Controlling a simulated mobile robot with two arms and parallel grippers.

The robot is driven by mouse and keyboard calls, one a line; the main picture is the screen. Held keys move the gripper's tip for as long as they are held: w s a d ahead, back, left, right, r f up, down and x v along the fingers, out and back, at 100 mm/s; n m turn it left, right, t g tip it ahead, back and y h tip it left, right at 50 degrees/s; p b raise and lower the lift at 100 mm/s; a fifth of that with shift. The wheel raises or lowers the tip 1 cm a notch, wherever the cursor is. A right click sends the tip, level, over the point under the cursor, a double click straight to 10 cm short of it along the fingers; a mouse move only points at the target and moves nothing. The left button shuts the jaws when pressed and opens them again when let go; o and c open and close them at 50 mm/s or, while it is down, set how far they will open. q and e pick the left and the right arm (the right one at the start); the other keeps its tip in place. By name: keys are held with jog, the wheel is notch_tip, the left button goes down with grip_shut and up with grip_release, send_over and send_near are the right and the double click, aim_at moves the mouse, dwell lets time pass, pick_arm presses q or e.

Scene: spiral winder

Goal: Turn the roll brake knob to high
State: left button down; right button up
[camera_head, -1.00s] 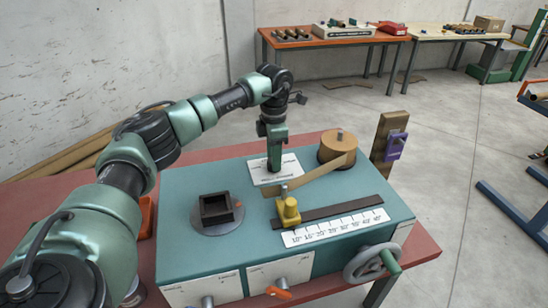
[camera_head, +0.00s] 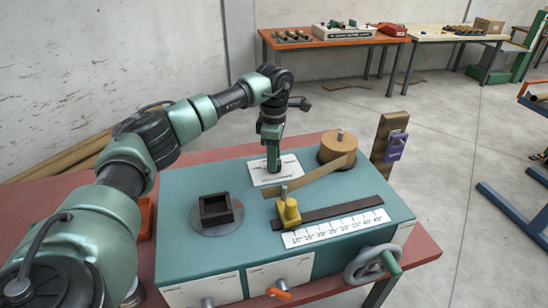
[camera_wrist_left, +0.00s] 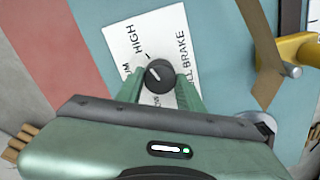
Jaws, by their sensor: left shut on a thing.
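The roll brake knob (camera_wrist_left: 159,76) is a dark round knob with a short white pointer line, on a white label plate (camera_wrist_left: 175,30) lettered HIGH and ROLL BRAKE. In the left wrist view the pointer slants to the upper left, roughly toward the tick by HIGH; exact alignment is hard to tell. My left gripper (camera_wrist_left: 158,90) is shut on the knob, one finger on each side. In the head view my left gripper (camera_head: 273,168) points straight down on the label plate (camera_head: 290,168) and hides the knob. My right gripper is not in view.
The teal winder top (camera_head: 180,225) carries a square black holder (camera_head: 233,217), a yellow guide (camera_head: 289,213), a brown paper roll (camera_head: 338,148) with its strip, and a white scale (camera_head: 335,229). A handwheel (camera_head: 368,264) is at the front right. A wooden post (camera_head: 385,140) stands behind.

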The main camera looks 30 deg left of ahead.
pick_arm(q)
jog(key=shift+w+r, duration=0.1)
jog(key=shift+r, duration=0.1)
jog(key=c, duration=0.9)
grip_release()
jog(key=shift+f, duration=0.1)
jog(key=shift+r, duration=0.45)
notch_tip(320, 180, up, 7)
jog(key=shift+f+b, duration=0.1)
jog(key=shift+b, duration=0.8)
